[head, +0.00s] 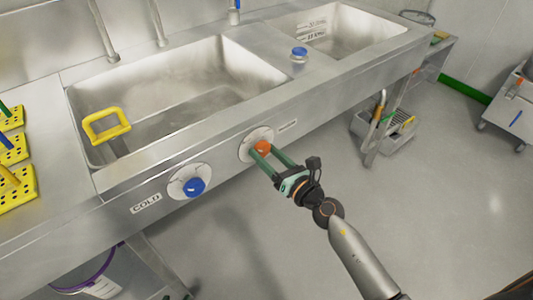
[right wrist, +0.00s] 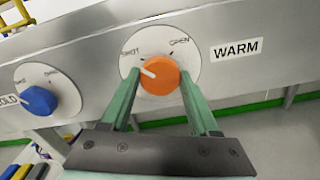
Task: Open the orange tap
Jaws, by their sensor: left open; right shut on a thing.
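The orange tap (head: 263,146) is a round knob on a white dial plate on the sink's front panel; it also shows in the right wrist view (right wrist: 160,80). The dial reads SHUT at left and OPEN at right, with a WARM label (right wrist: 236,48) beside it. The knob's white mark points up and left, towards SHUT. My right gripper (head: 268,151) comes from the lower right, its green fingers shut on the knob's two sides. My left gripper is not in view.
A blue tap (head: 194,186) marked COLD sits left of the orange one. Above are two steel basins, one with a yellow-handled item (head: 106,125), and a blue-capped jar (head: 299,56) on the ledge. A grey crate (head: 392,130) is under the sink at right. The floor in front is clear.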

